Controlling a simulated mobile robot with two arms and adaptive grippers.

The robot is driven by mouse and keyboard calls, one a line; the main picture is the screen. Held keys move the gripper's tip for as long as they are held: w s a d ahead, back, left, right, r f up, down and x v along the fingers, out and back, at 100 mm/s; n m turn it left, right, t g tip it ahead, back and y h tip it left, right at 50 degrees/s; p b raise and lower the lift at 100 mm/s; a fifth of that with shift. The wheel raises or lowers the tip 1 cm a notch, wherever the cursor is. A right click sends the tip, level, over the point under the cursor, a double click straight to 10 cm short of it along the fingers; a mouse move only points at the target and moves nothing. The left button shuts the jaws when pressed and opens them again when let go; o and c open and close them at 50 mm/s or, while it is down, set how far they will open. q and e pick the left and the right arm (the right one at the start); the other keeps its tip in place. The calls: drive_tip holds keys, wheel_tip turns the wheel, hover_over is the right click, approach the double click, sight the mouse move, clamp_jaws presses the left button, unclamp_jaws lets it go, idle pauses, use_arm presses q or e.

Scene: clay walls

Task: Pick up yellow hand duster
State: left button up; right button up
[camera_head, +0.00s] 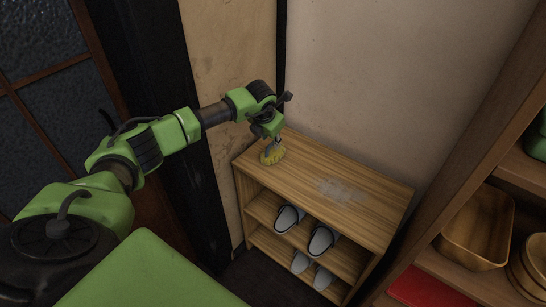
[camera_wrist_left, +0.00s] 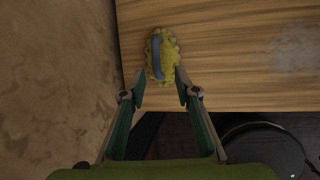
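The yellow hand duster (camera_head: 271,156) lies near the left end of the wooden shoe cabinet's top (camera_head: 325,172). In the left wrist view the duster (camera_wrist_left: 164,57) shows a yellow fringed edge and a blue-grey handle along its middle. My left gripper (camera_head: 272,141) is just above the duster, pointing down. In the left wrist view its two fingers (camera_wrist_left: 160,85) are apart, with the tips at the near part of the duster. I cannot tell whether they touch it. My right gripper is not in view.
Grey slippers (camera_head: 289,218) stand on the cabinet's lower shelves. A pale dusty patch (camera_head: 342,190) marks the top, which is otherwise clear. Walls stand close behind and left. A shelf at right holds wooden bowls (camera_head: 478,230) and a red item (camera_head: 424,288).

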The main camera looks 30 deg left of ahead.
sight(271, 144)
use_arm(q)
drive_tip(key=b+x, duration=0.1)
drive_tip(key=x, duration=0.1)
drive_tip(key=b+x, duration=0.2)
drive_tip(key=shift+a+b, duration=0.25)
drive_tip(key=shift+b, duration=0.05)
drive_tip(key=shift+w+a+f+b, duration=0.1)
drive_tip(key=shift+w+f+b, duration=0.3)
drive_tip(key=shift+f+b, duration=0.15)
drive_tip(key=shift+r, duration=0.1)
clamp_jaws()
